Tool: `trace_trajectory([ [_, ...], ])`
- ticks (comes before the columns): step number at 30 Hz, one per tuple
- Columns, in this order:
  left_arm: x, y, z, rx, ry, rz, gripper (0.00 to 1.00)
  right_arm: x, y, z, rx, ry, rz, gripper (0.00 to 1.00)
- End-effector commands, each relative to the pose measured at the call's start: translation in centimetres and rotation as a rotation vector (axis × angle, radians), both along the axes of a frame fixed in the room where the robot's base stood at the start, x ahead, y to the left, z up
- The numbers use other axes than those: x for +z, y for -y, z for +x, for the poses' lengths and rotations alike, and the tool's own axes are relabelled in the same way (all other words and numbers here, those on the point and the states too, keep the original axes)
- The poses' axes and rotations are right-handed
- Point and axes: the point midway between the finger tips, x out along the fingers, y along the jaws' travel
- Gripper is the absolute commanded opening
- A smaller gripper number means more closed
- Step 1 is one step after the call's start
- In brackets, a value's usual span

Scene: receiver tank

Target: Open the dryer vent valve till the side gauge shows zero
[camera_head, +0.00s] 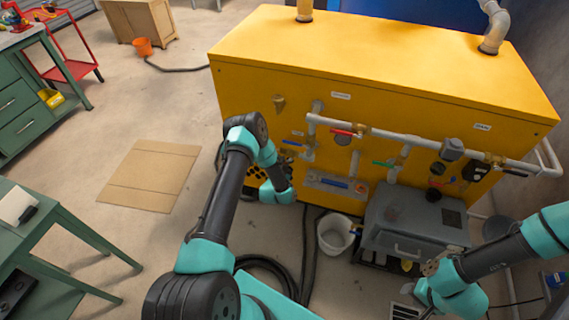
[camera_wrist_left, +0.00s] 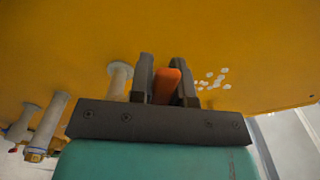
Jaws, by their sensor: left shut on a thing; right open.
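My left gripper (camera_wrist_left: 166,62) is shut on an orange handle (camera_wrist_left: 167,86) in the left wrist view, close under the yellow cabinet wall. In the head view, my left arm hides this gripper and the handle at the cabinet's left front. I cannot tell which valve the handle belongs to. The yellow receiver cabinet (camera_head: 390,65) carries pipes and valves with red (camera_head: 342,132), green (camera_head: 383,163) and blue (camera_head: 333,183) handles. Dark round fittings sit at its right front; no gauge reading is legible. My right gripper (camera_head: 430,268) is open at the lower right, by the grey box.
A grey box (camera_head: 415,232) and a white bucket (camera_head: 335,234) stand before the cabinet. Black hose (camera_head: 265,265) lies coiled on the floor. A cardboard sheet (camera_head: 150,175) lies left. Green benches (camera_head: 55,215) line the left side. Pipes (camera_wrist_left: 50,120) show beside the left gripper.

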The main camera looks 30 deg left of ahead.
Motion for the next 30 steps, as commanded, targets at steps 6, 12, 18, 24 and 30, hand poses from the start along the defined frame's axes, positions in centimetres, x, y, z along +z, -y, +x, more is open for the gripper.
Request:
trace_trajectory([
  [6, -0.1, -0.1, -0.1, 0.002, -0.002, -0.001, 0.0, 0.0, 0.0, 0.0, 0.0, 0.0, 0.0, 0.43],
  [12, -0.1, 0.0, -0.1, 0.002, -0.002, -0.001, 0.32, 0.0, 0.0, 0.0, 0.0, 0.0, 0.0, 0.43],
  [18, 0.0, 0.0, 0.0, 0.001, 0.0, -0.002, 0.44, 0.0, 0.0, 0.0, 0.0, 0.0, 0.0, 0.43],
  [24, 0.0, 0.0, -0.1, 0.001, 0.0, -0.002, 0.44, 0.0, 0.0, 0.0, 0.0, 0.0, 0.0, 0.43],
  [30, -0.1, 0.3, -1.5, 0.001, -0.003, -0.003, 0.44, 0.0, 0.0, 0.0, 0.0, 0.0, 0.0, 0.43],
])
